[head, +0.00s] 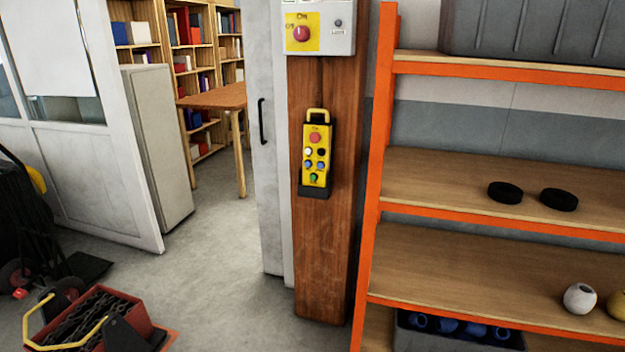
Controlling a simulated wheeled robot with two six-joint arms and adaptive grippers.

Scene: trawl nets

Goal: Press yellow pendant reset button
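The yellow pendant (315,160) hangs upright on a brown wooden post (325,255), with a yellow loop handle at its top and a dark lower end. Its face has a large red button (315,138) at the top. Below are a white button (308,152), a black button (321,152), two blue buttons (308,164) and a green button (313,177). The labels are too small to read, so I cannot tell which button is the reset. Neither of my grippers is in view.
A grey switch box (345,40) with a red knob is above the pendant. An orange-framed shelf (366,250) stands close right of the post. A red bin of chain (152,328) is at lower left. Floor (225,275) left of the post is clear.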

